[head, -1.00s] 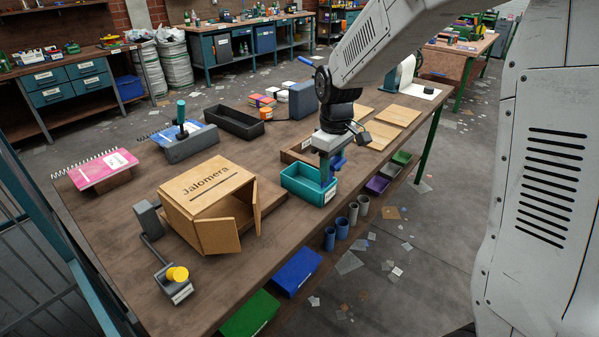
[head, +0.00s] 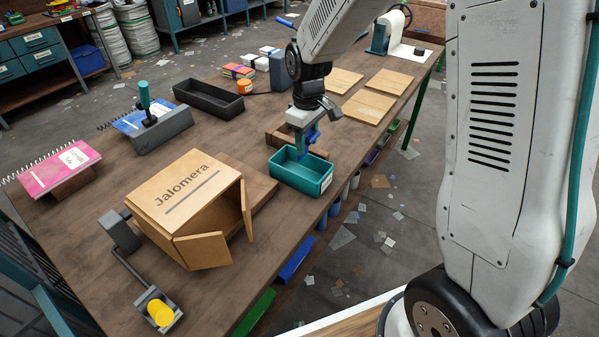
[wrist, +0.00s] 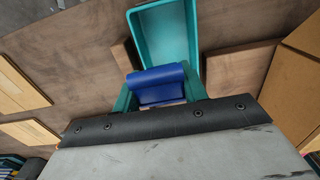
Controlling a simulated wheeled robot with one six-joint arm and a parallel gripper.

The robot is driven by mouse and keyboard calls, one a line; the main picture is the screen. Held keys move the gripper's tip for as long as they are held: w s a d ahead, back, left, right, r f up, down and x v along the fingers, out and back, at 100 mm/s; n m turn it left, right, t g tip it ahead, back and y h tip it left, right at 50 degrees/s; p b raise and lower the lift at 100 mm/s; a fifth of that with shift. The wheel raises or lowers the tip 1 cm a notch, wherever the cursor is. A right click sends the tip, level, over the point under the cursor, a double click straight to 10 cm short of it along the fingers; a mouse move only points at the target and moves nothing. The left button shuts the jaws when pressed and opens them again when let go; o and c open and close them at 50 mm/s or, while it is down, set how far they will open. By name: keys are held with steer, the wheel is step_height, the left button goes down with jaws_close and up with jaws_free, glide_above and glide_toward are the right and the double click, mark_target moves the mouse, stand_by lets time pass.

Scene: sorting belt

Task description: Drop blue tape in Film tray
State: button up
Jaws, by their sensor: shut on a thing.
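My gripper (head: 301,146) is above the work table, shut on the blue tape (head: 312,135). In the wrist view the blue tape (wrist: 157,85) sits between the teal fingers (wrist: 158,96). A teal tray (head: 318,187) with a small white label stands on the table just below the gripper. The label is too small to read, so I cannot tell if this is the Film tray. In the wrist view the tray (wrist: 192,40) lies just beyond the tape, and its visible floor looks empty.
A cardboard box (head: 178,200) marked "Jalomera" stands open-flapped left of the tray. A long black tray (head: 208,98) and a grey block with a teal-handled tool (head: 150,118) are farther back. Wooden boards (head: 370,107) lie to the right. A yellow-topped device (head: 160,312) is at front left.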

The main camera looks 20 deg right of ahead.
steer(key=shift+f, duration=0.45)
steer(key=o, duration=1.2)
steer(key=shift+r, duration=0.1)
step_height(320, 180, up, 8)
steer(key=shift+f, duration=0.2)
